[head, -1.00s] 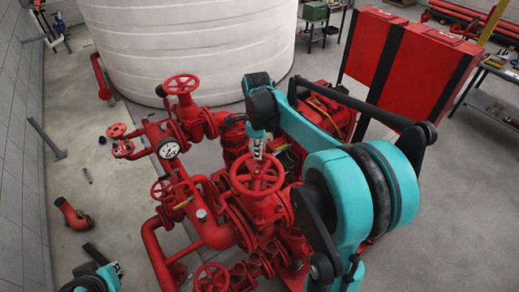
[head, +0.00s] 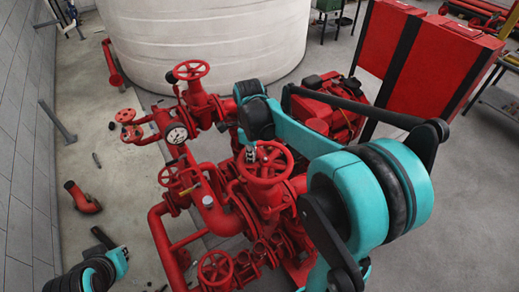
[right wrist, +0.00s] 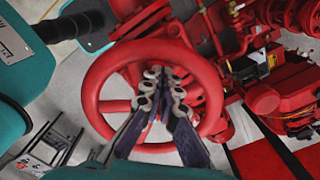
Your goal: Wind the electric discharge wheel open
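The red handwheel (head: 279,181) stands on the red pump pipework, near the middle of the head view. It fills the middle of the right wrist view, with its rim (right wrist: 92,88) and spokes seen from close up. My right gripper (head: 250,153) is at the wheel's upper left rim. In the right wrist view my right gripper's fingers (right wrist: 164,77) reach across the wheel's opening near the hub, with a narrow gap between the tips. Whether they touch a spoke cannot be told. My left arm shows at the lower left of the head view; its gripper cannot be made out.
Other red handwheels (head: 190,70) (head: 215,267) and a pressure gauge (head: 177,135) sit close by on the pipework. A large white tank (head: 200,40) stands behind. Red cabinets (head: 430,70) stand at the right. A loose red elbow pipe (head: 82,198) lies on the floor at left.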

